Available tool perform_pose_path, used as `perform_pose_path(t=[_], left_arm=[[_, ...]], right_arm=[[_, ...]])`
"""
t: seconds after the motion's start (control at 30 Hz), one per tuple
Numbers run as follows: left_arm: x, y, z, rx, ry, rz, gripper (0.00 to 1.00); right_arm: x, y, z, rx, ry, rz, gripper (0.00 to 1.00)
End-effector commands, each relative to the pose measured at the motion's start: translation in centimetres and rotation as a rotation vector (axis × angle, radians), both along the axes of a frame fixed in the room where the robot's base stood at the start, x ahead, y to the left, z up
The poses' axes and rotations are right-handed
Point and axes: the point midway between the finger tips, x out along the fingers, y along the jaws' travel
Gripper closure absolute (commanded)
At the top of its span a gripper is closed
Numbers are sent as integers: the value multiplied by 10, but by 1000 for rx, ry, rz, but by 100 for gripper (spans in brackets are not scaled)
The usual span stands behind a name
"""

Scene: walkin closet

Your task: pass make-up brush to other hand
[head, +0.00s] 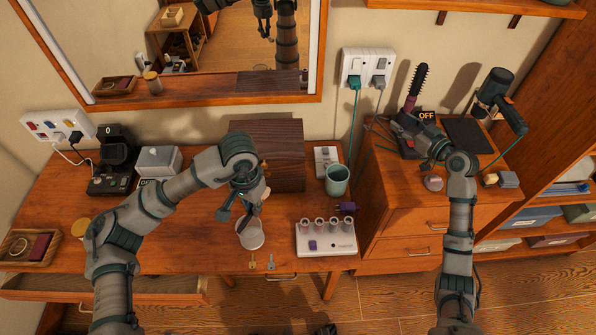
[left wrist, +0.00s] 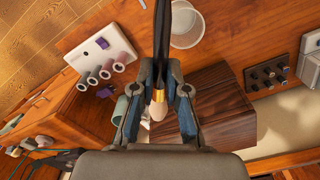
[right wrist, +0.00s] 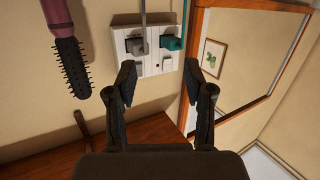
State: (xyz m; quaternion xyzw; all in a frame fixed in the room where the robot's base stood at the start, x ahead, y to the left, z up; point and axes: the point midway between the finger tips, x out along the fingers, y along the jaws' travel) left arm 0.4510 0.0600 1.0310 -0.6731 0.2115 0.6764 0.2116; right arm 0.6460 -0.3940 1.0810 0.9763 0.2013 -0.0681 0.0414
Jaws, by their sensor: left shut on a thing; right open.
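The make-up brush (left wrist: 157,108) has a dark handle, a gold band and pale bristles. My left gripper (left wrist: 160,80) is shut on it near the band, with bristles toward the palm and handle pointing outward. In the head view my left gripper (head: 240,206) is just above a white cup (head: 250,235) on the desk; most of the brush is hard to make out there. My right gripper (right wrist: 160,78) is open and empty.
A round hairbrush (head: 416,85) and a hair dryer (head: 498,97) are by my right arm. Cords hang from wall sockets (head: 367,68).

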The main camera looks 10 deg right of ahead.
Motion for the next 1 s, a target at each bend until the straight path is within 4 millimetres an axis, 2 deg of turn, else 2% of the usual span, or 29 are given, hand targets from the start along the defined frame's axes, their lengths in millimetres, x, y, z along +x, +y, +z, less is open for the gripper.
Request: perform_pose_path(t=[0.03,0.17,0.3,0.4,0.5,0.6,0.73,1.0], left_arm=[[0,0,0,0,0,0,100],[0,1,0,-1,-1,0,100],[0,1,0,-1,-1,0,100],[0,0,0,-1,-1,0,100],[0,0,0,0,0,0,100],[-1,-1,0,1,-1,0,100],[0,-1,0,1,-1,0,100],[0,-1,0,1,-1,0,100]], right_arm=[[1,32,8,-69,-18,90,48],[-10,117,21,-281,-82,355,48],[-39,203,31,-529,-201,673,48],[-70,254,34,-706,-312,906,48],[-102,292,33,-863,-434,1128,48],[-130,316,30,-984,-543,1309,48],[-154,331,26,-1076,-639,1463,48],[-162,355,7,-1103,-676,1520,48]])
